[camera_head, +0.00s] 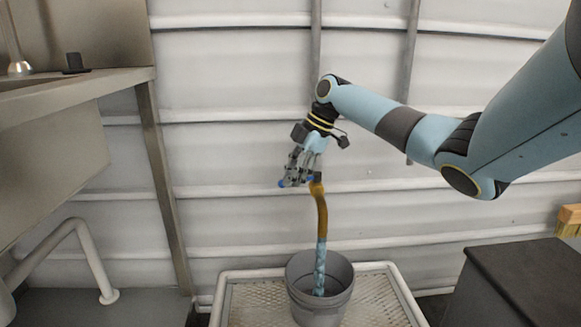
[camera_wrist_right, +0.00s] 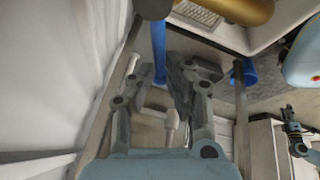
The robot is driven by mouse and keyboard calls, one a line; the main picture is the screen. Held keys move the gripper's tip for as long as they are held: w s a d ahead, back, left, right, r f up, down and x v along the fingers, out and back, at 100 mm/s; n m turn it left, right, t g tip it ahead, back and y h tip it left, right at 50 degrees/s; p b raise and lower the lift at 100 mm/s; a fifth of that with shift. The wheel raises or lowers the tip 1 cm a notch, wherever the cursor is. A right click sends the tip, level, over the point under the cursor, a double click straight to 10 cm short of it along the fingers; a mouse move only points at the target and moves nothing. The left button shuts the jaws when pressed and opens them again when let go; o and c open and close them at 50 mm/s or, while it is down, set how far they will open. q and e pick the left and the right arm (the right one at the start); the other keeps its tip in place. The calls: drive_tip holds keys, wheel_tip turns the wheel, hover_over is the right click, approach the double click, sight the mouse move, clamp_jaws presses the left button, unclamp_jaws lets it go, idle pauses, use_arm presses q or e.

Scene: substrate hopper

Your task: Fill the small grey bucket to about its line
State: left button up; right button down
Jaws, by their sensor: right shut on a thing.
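The small grey bucket (camera_head: 338,273) stands upright on a mesh-topped stand. A brass spout (camera_head: 321,212) points down over it, and a pale blue stream (camera_head: 320,262) runs from its end into the bucket. The level inside and any line are too unclear to read. My right gripper (camera_head: 295,180) is at the top of the spout, shut on a blue handle (camera_head: 282,183). In the right wrist view, the blue handle (camera_wrist_right: 159,52) lies between the fingers, beside the brass pipe (camera_wrist_right: 240,10). What looks like my left gripper (camera_wrist_right: 297,140) is small at that view's right edge.
The mesh stand (camera_head: 248,300) has a pale rim. A dark box (camera_head: 525,285) stands to its right and a metal counter (camera_head: 75,90) is at the left. A ribbed pale wall (camera_head: 230,150) closes the back.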

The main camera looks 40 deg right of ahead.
drive_tip(key=shift+s, duration=0.1)
drive_tip(key=c, duration=1.3)
unclamp_jaws()
drive_tip(key=shift+c, duration=0.2)
drive_tip(key=v, duration=1.2)
